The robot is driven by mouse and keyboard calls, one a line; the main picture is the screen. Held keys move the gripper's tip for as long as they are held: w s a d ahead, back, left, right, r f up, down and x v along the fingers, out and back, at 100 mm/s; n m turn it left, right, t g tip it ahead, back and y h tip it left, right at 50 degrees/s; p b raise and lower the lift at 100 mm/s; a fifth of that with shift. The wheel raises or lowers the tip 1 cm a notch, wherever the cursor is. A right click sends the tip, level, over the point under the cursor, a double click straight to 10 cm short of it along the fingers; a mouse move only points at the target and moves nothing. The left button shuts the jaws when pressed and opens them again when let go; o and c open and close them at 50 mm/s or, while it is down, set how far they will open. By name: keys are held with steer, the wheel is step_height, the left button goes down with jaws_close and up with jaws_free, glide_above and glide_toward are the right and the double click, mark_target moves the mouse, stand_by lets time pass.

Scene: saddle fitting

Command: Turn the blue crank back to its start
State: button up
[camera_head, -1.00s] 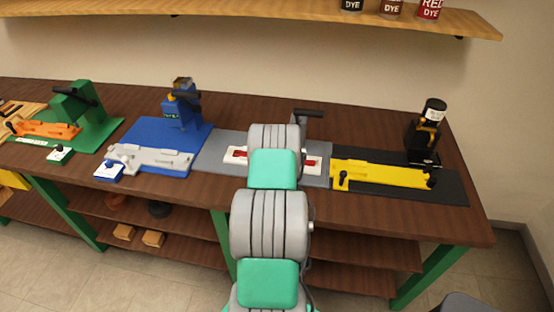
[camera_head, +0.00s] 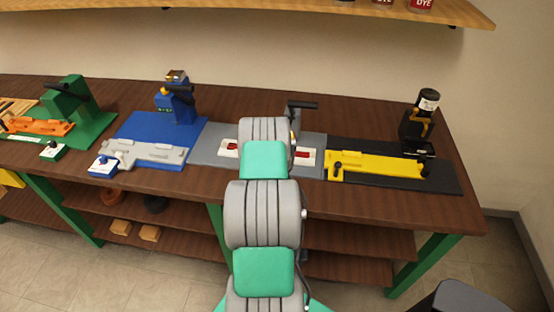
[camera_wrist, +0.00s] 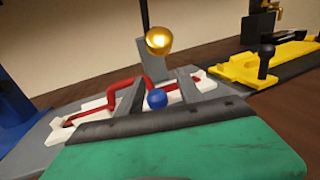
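The blue station (camera_head: 150,129) stands left of my arm in the head view. Its blue post (camera_head: 176,105) carries a black handle (camera_head: 180,90) pointing right. A grey slotted part (camera_head: 150,152) lies at its front. In the wrist view my gripper (camera_wrist: 160,80) is open, its two grey fingers apart, over the grey station with a red-handled part (camera_wrist: 110,100) in a white holder (camera_wrist: 203,85). A small blue ball (camera_wrist: 157,99) shows between the fingers; I cannot tell what it belongs to. A gold ball (camera_wrist: 159,40) on a dark rod is beyond it. My arm hides the gripper in the head view.
A yellow fixture (camera_head: 385,166) on a black mat (camera_head: 448,178) stands right, with a black stand (camera_head: 416,130) behind it. A green station (camera_head: 82,120) with an orange part (camera_head: 38,127) is at the far left. A shelf (camera_head: 280,8) hangs above the bench.

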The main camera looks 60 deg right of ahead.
step_height(320, 180, up, 4)
steer(key=shift+f+p, duration=0.2)
steer(key=shift+p, duration=0.45)
steer(key=s+a+r+b, duration=0.3)
steer(key=s+a+r, duration=0.5)
steer(key=a, duration=0.3)
steer(key=shift+a+r, duration=0.15)
steer(key=shift+r, duration=0.55)
steer(key=shift+s, duration=0.1)
